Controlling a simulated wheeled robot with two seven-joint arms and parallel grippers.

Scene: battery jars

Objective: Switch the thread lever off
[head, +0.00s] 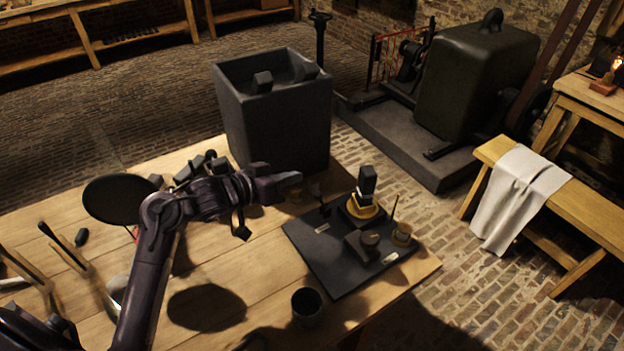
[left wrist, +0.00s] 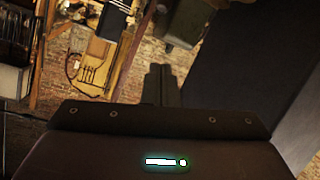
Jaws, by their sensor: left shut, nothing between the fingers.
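A dark board (head: 322,265) lies on the wooden table and carries several small fittings. A small dark upright piece (head: 323,207) near its back left edge, behind a small pale plate (head: 322,228), may be the thread lever; I cannot tell which way it is set. My left gripper (head: 292,179) is shut and empty, held above the table just behind and left of the board, apart from the fittings. In the left wrist view its shut fingers (left wrist: 160,84) point ahead, and no lever shows there.
A tall dark open box (head: 275,130) stands behind the gripper. A dark block on a brass base (head: 363,205), a dark fitting (head: 362,244) and a brass cup (head: 402,236) stand on the board. A dark cup (head: 307,305) stands in front. The table's left front is partly clear.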

